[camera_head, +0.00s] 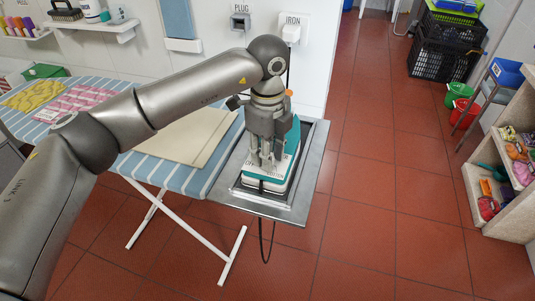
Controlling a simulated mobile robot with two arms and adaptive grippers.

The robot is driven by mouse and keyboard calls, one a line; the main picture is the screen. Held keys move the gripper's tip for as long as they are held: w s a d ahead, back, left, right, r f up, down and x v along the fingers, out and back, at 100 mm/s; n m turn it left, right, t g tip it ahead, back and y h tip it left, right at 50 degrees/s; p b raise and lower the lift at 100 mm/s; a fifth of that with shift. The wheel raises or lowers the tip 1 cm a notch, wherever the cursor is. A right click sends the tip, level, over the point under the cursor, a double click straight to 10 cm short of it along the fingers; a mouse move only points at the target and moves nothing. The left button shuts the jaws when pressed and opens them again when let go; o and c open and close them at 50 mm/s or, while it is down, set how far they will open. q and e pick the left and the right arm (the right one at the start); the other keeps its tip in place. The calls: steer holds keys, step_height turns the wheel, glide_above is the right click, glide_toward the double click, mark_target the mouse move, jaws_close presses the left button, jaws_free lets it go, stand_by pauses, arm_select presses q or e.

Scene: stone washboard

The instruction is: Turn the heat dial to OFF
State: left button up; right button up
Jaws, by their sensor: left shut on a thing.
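The teal and white iron (283,175) sits on the grey metal rest (301,190) at the right end of the striped ironing board. My left gripper (265,163) reaches down from above onto the top of the iron, its fingers shut at the heat dial. The fingers hide the dial, so its setting cannot be read. Small lettering on the white part of the iron is too small to read. My right gripper is not in view.
The striped ironing board (200,180) holds a beige cloth (190,137) and pink and yellow cloths. A black cord hangs below the iron rest. Wall sockets (291,31) are behind. Shelves (505,185) and baskets stand right; the red floor between is clear.

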arm_select(q)
steer(key=shift+d+n, duration=0.1)
steer(key=shift+n, duration=0.4)
steer(key=o, duration=0.7)
steer(key=shift+o, duration=0.2)
steer(key=shift+r, duration=0.1)
step_height(320, 180, up, 12)
stand_by(0.3)
